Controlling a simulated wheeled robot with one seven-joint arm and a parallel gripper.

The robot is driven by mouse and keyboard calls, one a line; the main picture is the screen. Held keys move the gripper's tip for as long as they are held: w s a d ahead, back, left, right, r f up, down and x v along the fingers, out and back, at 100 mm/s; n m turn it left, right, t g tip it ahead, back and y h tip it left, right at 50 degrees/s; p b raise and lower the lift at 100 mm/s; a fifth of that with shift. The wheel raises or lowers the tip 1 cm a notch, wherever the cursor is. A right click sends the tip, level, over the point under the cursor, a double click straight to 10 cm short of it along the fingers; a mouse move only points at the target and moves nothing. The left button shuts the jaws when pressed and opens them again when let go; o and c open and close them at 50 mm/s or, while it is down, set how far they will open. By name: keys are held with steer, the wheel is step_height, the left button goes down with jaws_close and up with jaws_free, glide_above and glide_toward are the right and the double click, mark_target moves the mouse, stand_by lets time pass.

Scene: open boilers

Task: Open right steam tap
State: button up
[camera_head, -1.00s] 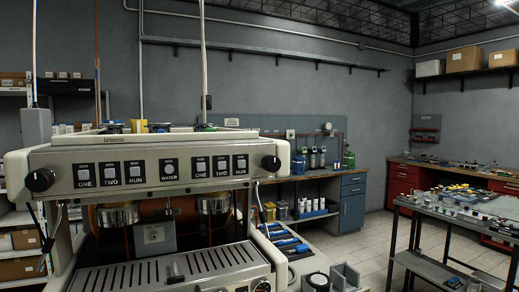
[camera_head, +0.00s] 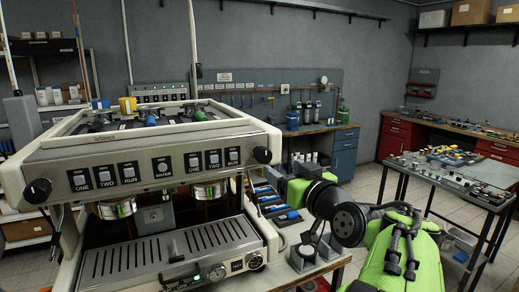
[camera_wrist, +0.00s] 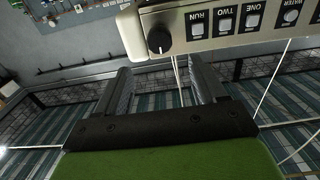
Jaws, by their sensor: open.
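The espresso machine (camera_head: 125,160) stands at the left in the head view, with a black round steam tap knob at each end of its front panel. The right steam tap (camera_head: 262,155) is at the panel's right end. It shows in the wrist view (camera_wrist: 160,39), beside the RUN button and beyond my fingertips. The left steam tap (camera_head: 37,191) is at the other end. My gripper (camera_wrist: 160,76) is open and empty, its two dark fingers apart and not touching the knob. In the head view my green arm is to the right of the machine; the fingertips cannot be made out there.
Below the panel is a slotted drip tray (camera_head: 150,255). Blue-handled tools (camera_head: 275,203) lie on the bench beside the machine. A grey metal cart (camera_head: 450,175) with small parts stands at the right. Tiled floor shows between the cart and the back workbench.

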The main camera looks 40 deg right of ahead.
mark_target(266, 157)
steer(key=p+x, duration=0.3)
steer(key=x, duration=0.8)
steer(key=shift+w+d, duration=0.1)
steer(key=shift+d, duration=0.05)
steer(key=c, duration=1)
steer(key=shift+f, duration=0.1)
